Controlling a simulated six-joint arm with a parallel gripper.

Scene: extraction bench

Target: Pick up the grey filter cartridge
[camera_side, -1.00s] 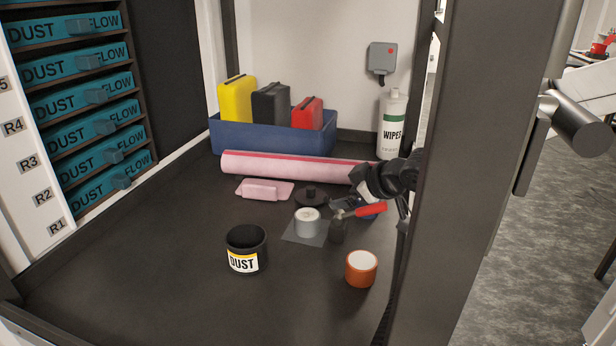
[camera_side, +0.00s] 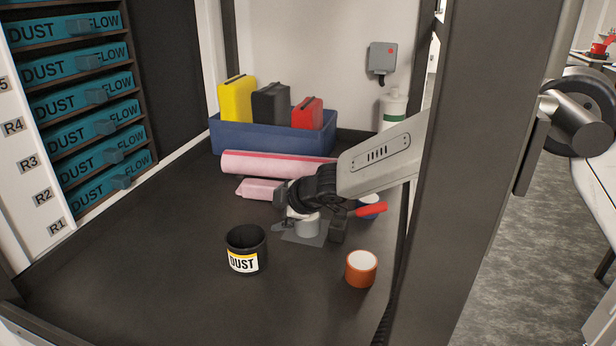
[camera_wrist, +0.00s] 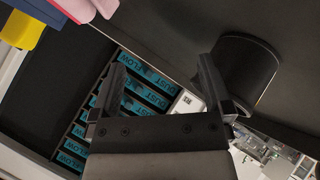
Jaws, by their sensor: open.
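The grey filter cartridge (camera_side: 307,228), a short pale grey cylinder, stands upright on a grey square mat (camera_side: 302,239) in the side view. My gripper (camera_side: 282,196) is over and just behind it, pointing left, and covers part of its top. The side view does not show whether they touch. In the wrist view my gripper (camera_wrist: 162,65) has its two fingers wide apart with nothing between them. I cannot make out the cartridge in the wrist view.
The black DUST pot (camera_side: 246,250) stands front left of the mat, and an orange jar (camera_side: 361,269) front right. A pink roll (camera_side: 275,163) and blue bin (camera_side: 270,137) are behind. The front left bench is clear.

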